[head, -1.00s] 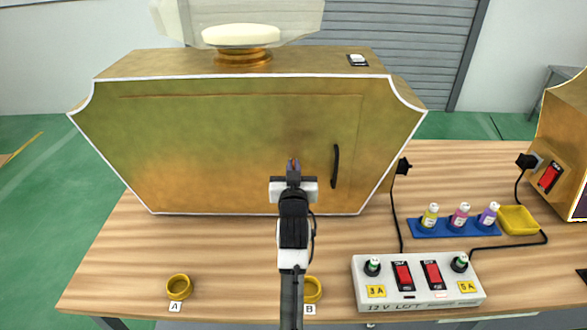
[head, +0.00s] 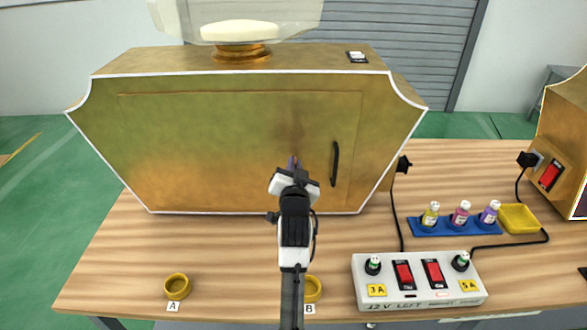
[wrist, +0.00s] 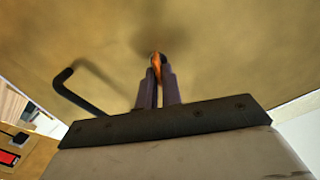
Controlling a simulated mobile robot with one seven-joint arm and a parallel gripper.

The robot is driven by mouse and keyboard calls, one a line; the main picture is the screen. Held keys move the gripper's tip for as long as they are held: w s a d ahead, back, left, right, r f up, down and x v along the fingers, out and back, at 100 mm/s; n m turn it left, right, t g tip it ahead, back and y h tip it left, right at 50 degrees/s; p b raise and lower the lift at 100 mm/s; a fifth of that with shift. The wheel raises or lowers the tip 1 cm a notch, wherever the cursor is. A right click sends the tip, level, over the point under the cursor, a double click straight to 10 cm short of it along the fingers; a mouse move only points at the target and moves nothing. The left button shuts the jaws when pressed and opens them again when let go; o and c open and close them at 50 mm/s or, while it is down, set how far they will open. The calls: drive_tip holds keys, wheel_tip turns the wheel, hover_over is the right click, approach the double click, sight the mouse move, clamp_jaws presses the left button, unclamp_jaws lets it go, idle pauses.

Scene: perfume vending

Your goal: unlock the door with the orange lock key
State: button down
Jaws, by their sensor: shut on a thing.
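The brass-coloured door (head: 220,150) is the front panel of the large cabinet and looks shut. Its black handle (head: 335,164) is on the right side, and the handle also shows in the wrist view (wrist: 78,92). My gripper (head: 294,163) is in front of the door, left of the handle. In the wrist view my gripper (wrist: 157,80) is shut on the orange key (wrist: 156,62), whose end sticks out toward the door surface. I cannot tell whether the key touches the door or sits in a lock. No keyhole is visible.
A white power box (head: 418,281), a blue rack (head: 455,228) with small bottles and a yellow tray (head: 519,218) are at right. Black cables run between them.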

drive_tip(key=m+b, duration=0.1)
drive_tip(key=m, duration=0.3)
drive_tip(key=m+b, duration=0.1)
drive_tip(key=m, duration=0.3)
drive_tip(key=m+b, duration=0.1)
drive_tip(key=m, duration=0.3)
drive_tip(key=shift+d+f+m, duration=0.2)
drive_tip(key=shift+f+m, duration=0.2)
idle(0.3)
drive_tip(key=c, duration=1.6)
unclamp_jaws()
drive_tip(key=s, duration=1.3)
drive_tip(key=shift+s+p, duration=0.35)
drive_tip(key=shift+s, duration=0.05)
